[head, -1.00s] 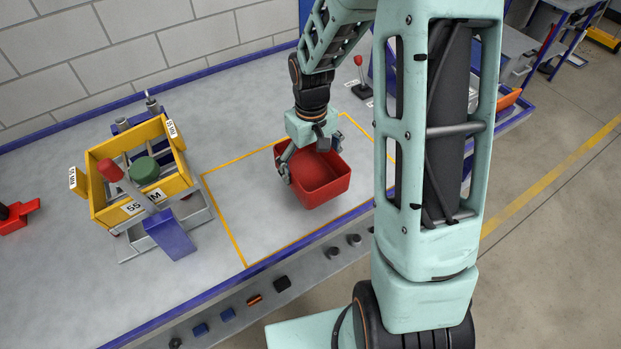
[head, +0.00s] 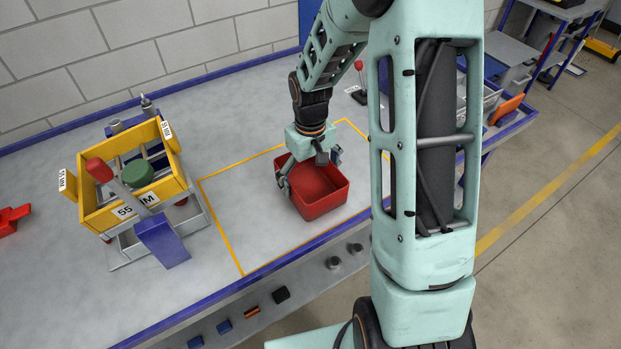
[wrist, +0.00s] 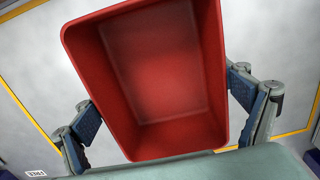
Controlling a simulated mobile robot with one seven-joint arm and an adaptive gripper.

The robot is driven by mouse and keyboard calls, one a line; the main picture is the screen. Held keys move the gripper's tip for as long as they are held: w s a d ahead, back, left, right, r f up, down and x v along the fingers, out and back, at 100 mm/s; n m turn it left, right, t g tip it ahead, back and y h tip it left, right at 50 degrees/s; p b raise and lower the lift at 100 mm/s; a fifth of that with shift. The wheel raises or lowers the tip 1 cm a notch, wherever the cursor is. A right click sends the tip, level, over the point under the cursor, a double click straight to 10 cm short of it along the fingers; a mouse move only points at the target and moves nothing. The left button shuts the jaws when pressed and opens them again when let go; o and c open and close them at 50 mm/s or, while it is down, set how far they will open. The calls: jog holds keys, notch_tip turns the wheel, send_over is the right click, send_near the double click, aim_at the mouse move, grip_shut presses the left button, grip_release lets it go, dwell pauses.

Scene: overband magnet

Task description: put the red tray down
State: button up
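The red tray (head: 322,203) is an empty open box with sloping walls, inside the yellow-outlined area at the middle of the bench. It looks upright and at or just above the bench top; I cannot tell whether its bottom touches. My gripper (head: 311,171) is over it, pointing down, with one finger at each of two opposite outer walls. In the wrist view, the red tray (wrist: 160,70) fills the middle, turned slightly, between the blue finger pads of my gripper (wrist: 165,108). The pads appear to be against the walls. The tray's underside is hidden.
A yellow frame (head: 98,217) with a green knob and red-tipped lever stands left of the outlined area. A red-knobbed lever (head: 359,66) stands behind. Blue edging (head: 215,293) borders the bench front. The outlined area (head: 240,225) is clear left of the tray.

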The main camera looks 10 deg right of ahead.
aim_at(311, 189)
jog(key=shift+o, duration=0.4)
jog(key=shift+r, duration=0.25)
notch_tip(311, 189, up, 12)
dwell(0.5)
